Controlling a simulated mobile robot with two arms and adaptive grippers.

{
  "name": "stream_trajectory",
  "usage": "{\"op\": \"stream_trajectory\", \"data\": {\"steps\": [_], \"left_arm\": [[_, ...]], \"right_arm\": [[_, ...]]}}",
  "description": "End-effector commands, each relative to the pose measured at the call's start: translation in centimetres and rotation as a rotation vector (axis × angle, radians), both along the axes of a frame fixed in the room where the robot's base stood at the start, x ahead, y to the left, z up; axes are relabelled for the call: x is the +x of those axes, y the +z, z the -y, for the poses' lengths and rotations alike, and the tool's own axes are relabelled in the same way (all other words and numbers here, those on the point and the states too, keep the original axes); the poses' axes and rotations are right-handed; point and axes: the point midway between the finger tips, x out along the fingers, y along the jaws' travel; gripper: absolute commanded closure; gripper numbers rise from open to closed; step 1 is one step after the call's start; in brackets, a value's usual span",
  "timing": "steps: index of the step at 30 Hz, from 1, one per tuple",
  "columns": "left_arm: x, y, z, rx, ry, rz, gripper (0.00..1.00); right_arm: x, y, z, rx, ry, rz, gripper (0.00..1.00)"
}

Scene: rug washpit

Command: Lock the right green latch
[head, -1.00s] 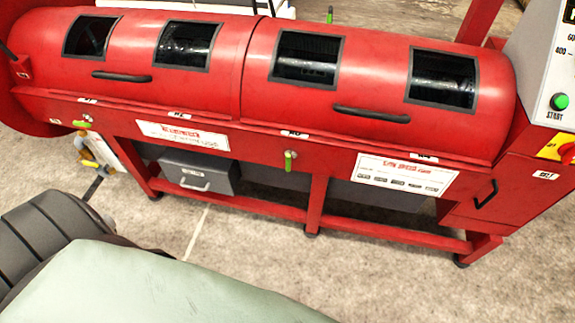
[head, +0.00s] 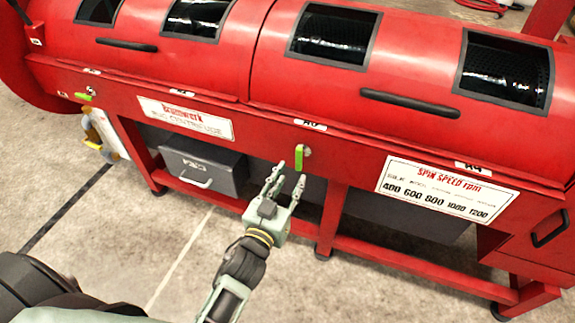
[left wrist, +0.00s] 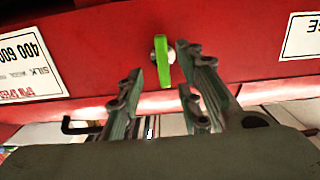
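The right green latch (head: 299,157) hangs vertically from a round metal pivot on the front of the red machine, below the middle of the lid. In the left wrist view the green latch (left wrist: 162,62) lies between the fingertips in the picture, with the pivot beside it. My left gripper (head: 285,182) is open and just in front of and below the latch. Its fingers look spread on both sides; I cannot tell whether either touches it. The left green latch (head: 85,97) lies about horizontal at the far left. My right gripper is not in view.
The lid carries black handles (head: 410,104) and dark windows. A white spin speed sign (head: 446,190) is right of the latch, another sign (head: 185,118) left. A grey drawer box (head: 203,166) sits under the frame. The floor in front is clear.

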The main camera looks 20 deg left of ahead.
Motion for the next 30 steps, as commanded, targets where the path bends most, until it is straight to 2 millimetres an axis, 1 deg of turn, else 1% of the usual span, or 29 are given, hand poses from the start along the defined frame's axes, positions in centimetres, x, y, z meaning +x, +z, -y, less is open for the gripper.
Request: {"op": "stream_trajectory", "data": {"steps": [2,5,12,15,18,22,29,30], "left_arm": [[0.2,0.9,-0.1,-0.001,0.004,0.025,0.67],[1.1,1.3,-0.1,-0.002,0.004,0.032,0.67],[5.0,1.2,0.0,0.001,0.003,0.03,0.67],[6.3,1.2,0.1,-0.001,0.003,0.029,0.67],[7.3,1.1,0.1,-0.001,0.003,0.028,0.67],[7.8,1.2,0.1,-0.001,0.003,0.027,0.67],[7.9,1.1,0.1,-0.001,0.003,0.027,0.67],[7.9,1.1,0.1,-0.001,0.003,0.027,0.71]], "right_arm": [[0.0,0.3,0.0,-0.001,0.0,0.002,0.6],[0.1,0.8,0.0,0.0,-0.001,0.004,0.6],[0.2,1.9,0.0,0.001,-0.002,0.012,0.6],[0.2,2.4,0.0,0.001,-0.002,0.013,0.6],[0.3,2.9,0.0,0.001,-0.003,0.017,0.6],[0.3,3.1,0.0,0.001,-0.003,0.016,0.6],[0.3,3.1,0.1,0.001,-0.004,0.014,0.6],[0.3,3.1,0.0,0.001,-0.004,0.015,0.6]]}}
